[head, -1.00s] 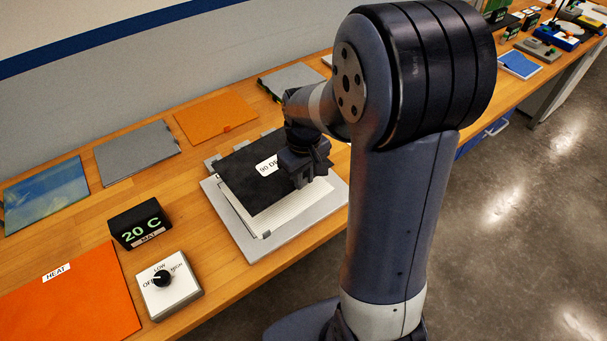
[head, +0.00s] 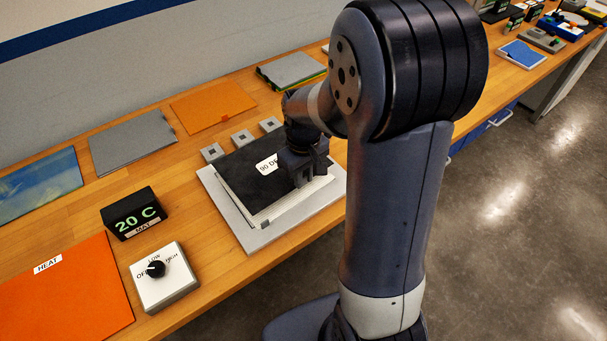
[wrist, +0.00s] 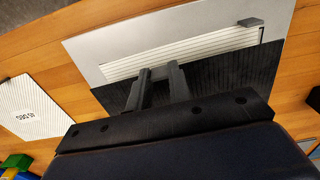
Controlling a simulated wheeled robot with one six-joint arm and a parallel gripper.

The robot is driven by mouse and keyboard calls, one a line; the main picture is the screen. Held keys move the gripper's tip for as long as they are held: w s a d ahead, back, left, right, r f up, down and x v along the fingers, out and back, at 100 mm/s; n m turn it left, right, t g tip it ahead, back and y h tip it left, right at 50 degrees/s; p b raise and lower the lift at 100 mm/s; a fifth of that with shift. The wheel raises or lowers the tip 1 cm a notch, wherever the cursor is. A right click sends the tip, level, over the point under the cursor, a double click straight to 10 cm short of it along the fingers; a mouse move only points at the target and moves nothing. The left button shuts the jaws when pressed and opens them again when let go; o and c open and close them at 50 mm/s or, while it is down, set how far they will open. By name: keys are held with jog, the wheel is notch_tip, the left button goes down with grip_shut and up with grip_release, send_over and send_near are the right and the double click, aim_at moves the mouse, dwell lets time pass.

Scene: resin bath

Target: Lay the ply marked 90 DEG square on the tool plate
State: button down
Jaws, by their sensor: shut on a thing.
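The dark ply marked 90 DEG (head: 240,178) lies over a pale ribbed sheet (head: 312,192) on the grey tool plate (head: 232,216). Strips of the sheet show along the ply's front edges. My gripper (head: 303,180) is shut on the ply near its right side and partly covers the label. In the wrist view, the fingers (wrist: 158,88) pinch the edge of the dark ply (wrist: 228,75); the ribbed sheet (wrist: 180,50) and plate (wrist: 110,45) show beyond. I cannot tell whether the ply touches the sheet fully.
Three small grey blocks (head: 241,138) line the plate's back edge. A display reading 20 C (head: 134,213), a knob box (head: 163,277) and an orange HEAT mat (head: 62,290) sit left. Grey (head: 133,142) and orange (head: 212,106) sheets lie behind. A white marked sheet (wrist: 30,108) shows in the wrist view.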

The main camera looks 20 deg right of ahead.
aim_at(304, 196)
jog(key=shift+f, duration=0.1)
dwell(0.3)
jog(key=shift+f+b, duration=1.9)
jog(key=shift+f, duration=0.45)
jog(key=shift+r, duration=0.1)
jog(key=c, duration=1.2)
grip_release()
jog(key=shift+c, duration=0.2)
jog(key=shift+r, duration=0.1)
jog(key=shift+r+p, duration=2.9)
jog(key=shift+r, duration=0.55)
